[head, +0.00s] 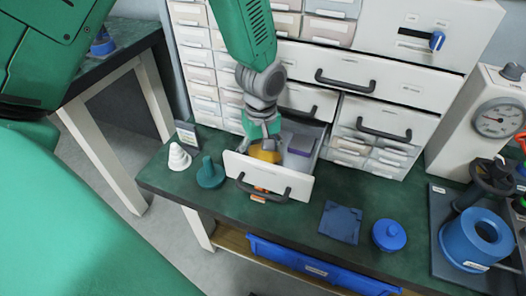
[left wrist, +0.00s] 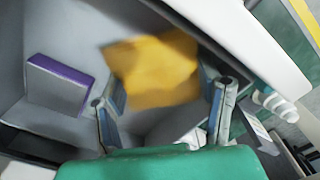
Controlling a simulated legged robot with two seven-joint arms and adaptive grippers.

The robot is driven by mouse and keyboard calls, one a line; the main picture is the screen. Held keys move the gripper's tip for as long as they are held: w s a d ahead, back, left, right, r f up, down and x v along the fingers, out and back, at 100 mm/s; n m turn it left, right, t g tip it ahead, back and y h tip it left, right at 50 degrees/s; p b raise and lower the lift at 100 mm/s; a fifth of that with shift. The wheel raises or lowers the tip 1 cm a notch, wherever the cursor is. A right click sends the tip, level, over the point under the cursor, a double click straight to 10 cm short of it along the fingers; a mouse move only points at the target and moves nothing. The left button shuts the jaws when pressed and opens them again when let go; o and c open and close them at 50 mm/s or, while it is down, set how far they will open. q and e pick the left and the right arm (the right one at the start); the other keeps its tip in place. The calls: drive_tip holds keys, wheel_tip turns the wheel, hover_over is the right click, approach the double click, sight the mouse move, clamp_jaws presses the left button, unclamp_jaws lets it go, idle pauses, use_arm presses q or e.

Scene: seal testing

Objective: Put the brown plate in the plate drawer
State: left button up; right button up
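The plate (head: 266,152) looks yellow-orange rather than brown. It is inside the pulled-out drawer (head: 262,180), under my left gripper (head: 264,143). In the left wrist view the plate (left wrist: 155,70) is blurred and tilted, just beyond and between the spread fingers of my left gripper (left wrist: 160,100). The fingers are apart and do not appear clamped on it. I cannot tell whether the plate rests on the drawer floor. My right gripper is not in view.
A grey block with a purple top (head: 300,145) lies in the same drawer; it shows in the left wrist view (left wrist: 60,82). A white cone (head: 179,157), teal knob piece (head: 210,174), blue square plate (head: 340,222) and blue round part (head: 388,235) stand on the green bench.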

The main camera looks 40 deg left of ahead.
sight(261, 154)
use_arm(q)
drive_tip(key=shift+a+r, duration=0.15)
wheel_tip(261, 154, up, 12)
drive_tip(key=p, duration=0.4)
drive_tip(key=shift+w, duration=0.1)
drive_tip(key=shift+d, duration=0.2)
